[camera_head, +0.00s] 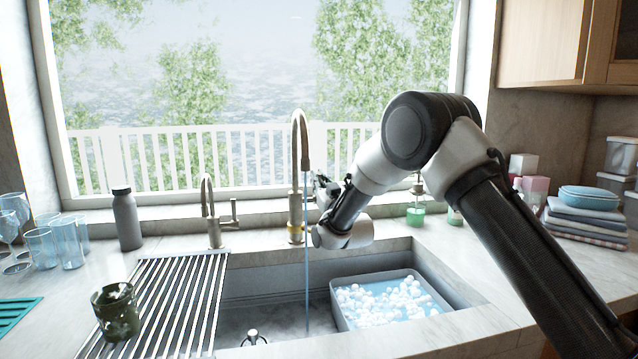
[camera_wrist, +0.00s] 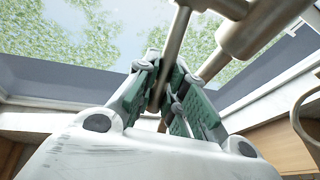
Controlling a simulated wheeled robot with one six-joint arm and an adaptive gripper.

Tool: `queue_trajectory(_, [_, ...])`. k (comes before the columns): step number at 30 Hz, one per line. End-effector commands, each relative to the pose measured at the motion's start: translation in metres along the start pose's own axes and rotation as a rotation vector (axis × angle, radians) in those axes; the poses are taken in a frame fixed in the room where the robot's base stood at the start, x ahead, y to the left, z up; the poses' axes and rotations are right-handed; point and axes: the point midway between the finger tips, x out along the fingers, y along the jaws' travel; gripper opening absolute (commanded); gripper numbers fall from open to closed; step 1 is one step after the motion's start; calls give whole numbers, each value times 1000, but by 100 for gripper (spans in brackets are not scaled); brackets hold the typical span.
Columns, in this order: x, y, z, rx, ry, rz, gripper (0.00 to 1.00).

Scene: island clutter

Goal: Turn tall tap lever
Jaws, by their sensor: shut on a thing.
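The tall tap (camera_head: 297,190) stands behind the sink, with a brass-coloured curved neck and a gold ring low on its body. A thin blue stream of water (camera_head: 307,250) falls from its spout into the basin. My gripper (camera_head: 320,188) is just right of the tap body. In the wrist view, my gripper (camera_wrist: 168,85) has its green-padded fingers shut on a thin metal rod, the tap lever (camera_wrist: 177,35). The thicker tap body (camera_wrist: 252,32) shows beside it at upper right. In the head view the lever is mostly hidden by my gripper.
A smaller tap (camera_head: 211,215) stands left of the tall one. A grey tub (camera_head: 342,313) with foamy water sits in the sink. A slatted rack (camera_head: 180,300) holds a dark green cup (camera_head: 116,310). A dark bottle (camera_head: 127,218) and a green soap bottle (camera_head: 415,214) stand along the back.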

Motion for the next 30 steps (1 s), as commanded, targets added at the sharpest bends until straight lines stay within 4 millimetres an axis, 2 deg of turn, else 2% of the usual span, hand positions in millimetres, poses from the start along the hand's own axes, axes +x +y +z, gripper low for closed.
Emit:
queue_trajectory(5, [14, 4, -4, 32, -158, -2, 0])
queue_trajectory(13, [31, 7, 2, 75, -376, -5, 0])
queue_trajectory(26, [34, 7, 4, 85, -428, -8, 0])
queue_trajectory(27, [34, 7, 4, 85, -427, -8, 14])
queue_trajectory(30, [34, 7, 4, 85, -427, -8, 32])
